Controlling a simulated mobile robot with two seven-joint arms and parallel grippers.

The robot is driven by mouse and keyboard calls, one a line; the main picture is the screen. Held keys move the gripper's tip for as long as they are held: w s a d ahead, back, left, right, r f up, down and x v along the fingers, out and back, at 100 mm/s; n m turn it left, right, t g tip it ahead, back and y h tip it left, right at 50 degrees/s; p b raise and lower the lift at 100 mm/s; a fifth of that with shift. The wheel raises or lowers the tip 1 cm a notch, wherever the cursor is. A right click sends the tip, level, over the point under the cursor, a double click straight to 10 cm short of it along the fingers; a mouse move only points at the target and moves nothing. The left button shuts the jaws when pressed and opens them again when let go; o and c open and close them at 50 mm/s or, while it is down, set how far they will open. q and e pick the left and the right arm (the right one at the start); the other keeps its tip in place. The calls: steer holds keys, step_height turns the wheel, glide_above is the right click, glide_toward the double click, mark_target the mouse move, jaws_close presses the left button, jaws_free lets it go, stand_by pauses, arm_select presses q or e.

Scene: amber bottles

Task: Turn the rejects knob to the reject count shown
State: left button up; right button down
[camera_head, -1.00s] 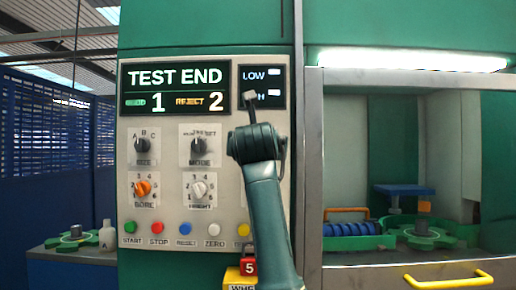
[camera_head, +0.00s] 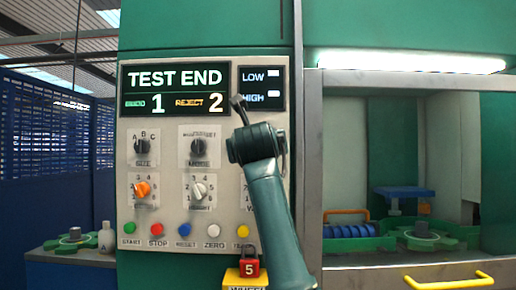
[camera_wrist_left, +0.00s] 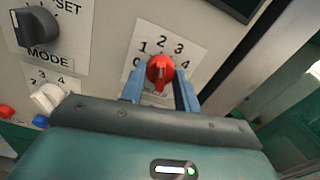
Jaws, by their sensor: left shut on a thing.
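The panel display (camera_head: 174,89) reads TEST END, with a 1 beside the green label and REJECT 2. In the left wrist view a red knob (camera_wrist_left: 160,71) sits on a white plate marked 0 to 4. The blue fingers of my left gripper (camera_wrist_left: 159,84) are shut on it, one on each side. Its pointer direction is hard to tell and its lower label is mostly hidden. In the head view my left gripper (camera_head: 240,108) is in front of the panel's right side and hides the red knob. My right gripper is not in view.
Nearby are the black MODE knob (camera_head: 199,147), the white knob (camera_head: 199,190), the orange knob (camera_head: 142,189) and a row of coloured buttons. A red padlock (camera_head: 249,267) hangs below. An open bay with green trays lies to the right.

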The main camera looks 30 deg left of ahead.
arm_select(q)
steer(key=o, duration=1)
steer(key=shift+c, duration=0.2)
steer(key=b+v, duration=0.3)
steer(key=v, duration=1)
steer(key=shift+s, duration=0.15)
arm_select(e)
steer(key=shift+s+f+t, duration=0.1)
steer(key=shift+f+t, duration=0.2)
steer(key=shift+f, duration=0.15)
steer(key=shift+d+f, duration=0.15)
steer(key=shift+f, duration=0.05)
